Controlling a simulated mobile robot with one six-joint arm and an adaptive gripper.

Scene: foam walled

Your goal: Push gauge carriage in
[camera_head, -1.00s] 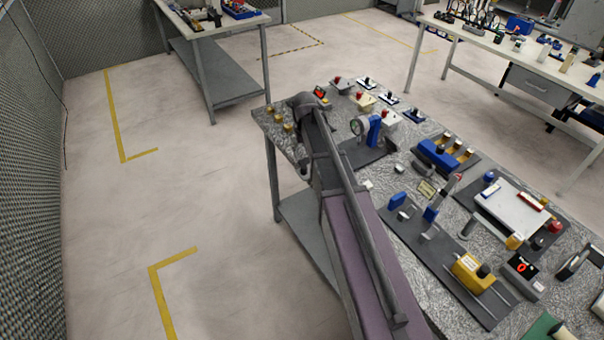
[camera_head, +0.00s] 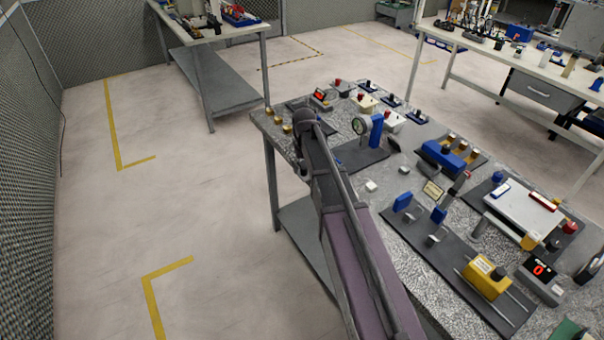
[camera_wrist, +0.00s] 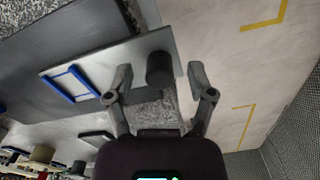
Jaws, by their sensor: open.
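In the head view a round dial gauge (camera_head: 361,125) stands beside a blue upright block (camera_head: 376,130) on a dark plate, just right of my arm. A yellow carriage block (camera_head: 487,277) with a dark knob sits on two rods at the front right. I cannot tell for sure which of these is the gauge carriage. In the wrist view my gripper (camera_wrist: 160,69) is open. A dark cylinder (camera_wrist: 159,72) on a grey plate (camera_wrist: 100,62) shows between its fingertips; contact cannot be told. My arm hides the gripper in the head view.
The speckled table (camera_head: 378,187) is crowded with fixtures on its right half. A blue clamp-like block (camera_head: 440,156), a white panel (camera_head: 520,213) and a red-digit display (camera_head: 540,272) stand there. Open floor (camera_head: 200,215) lies left of the table.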

